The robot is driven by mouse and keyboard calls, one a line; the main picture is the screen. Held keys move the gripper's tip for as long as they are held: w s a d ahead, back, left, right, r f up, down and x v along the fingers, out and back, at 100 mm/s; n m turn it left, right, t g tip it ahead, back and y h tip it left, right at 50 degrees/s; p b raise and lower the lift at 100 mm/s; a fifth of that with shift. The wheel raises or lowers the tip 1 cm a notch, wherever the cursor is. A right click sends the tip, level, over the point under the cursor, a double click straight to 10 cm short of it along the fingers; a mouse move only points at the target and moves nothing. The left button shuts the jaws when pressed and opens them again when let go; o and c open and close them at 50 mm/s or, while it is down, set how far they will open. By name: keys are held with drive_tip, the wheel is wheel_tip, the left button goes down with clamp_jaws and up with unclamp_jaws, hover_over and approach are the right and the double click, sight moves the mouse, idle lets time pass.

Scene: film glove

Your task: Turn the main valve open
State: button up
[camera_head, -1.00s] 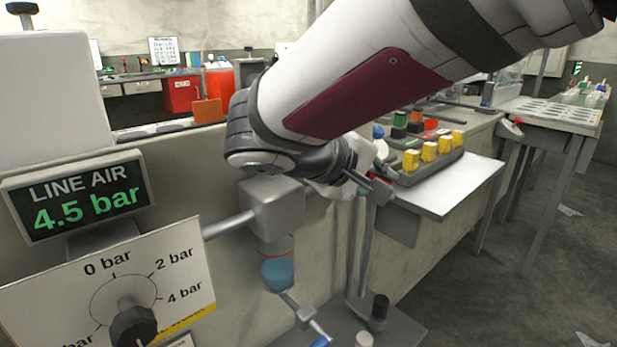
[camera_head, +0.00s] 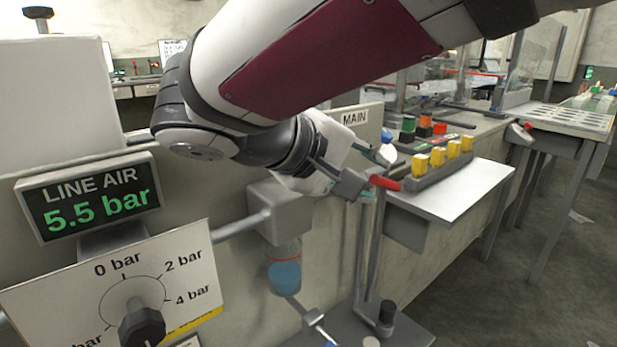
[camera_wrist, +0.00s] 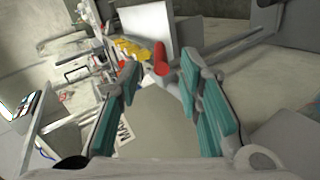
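The main valve shows a red handle (camera_head: 384,183) in the head view, below and right of a sign reading MAIN (camera_head: 355,117). Its grey body is mostly hidden behind my gripper (camera_head: 370,168). In the wrist view the red handle (camera_wrist: 160,58) lies between the tips of my gripper (camera_wrist: 159,75), with a grey stem running toward the right finger. The two teal-padded fingers are spread apart. I cannot tell whether either touches the handle. The LINE AIR display (camera_head: 95,200) reads 5.5 bar in green.
A dial panel (camera_head: 190,255) with a black knob (camera_head: 142,325) stands at the lower left. A grey block with a blue-filled bowl (camera_head: 285,277) hangs below my arm. A white shelf (camera_head: 465,190) and a rack of yellow blocks (camera_head: 437,158) lie to the right.

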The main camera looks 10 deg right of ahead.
drive_tip(key=v, duration=0.4)
drive_tip(key=shift+s+a+r, duration=0.2)
drive_tip(key=shift+a+r, duration=0.05)
drive_tip(key=shift+a, duration=0.05)
drive_tip(key=shift+c, duration=0.3)
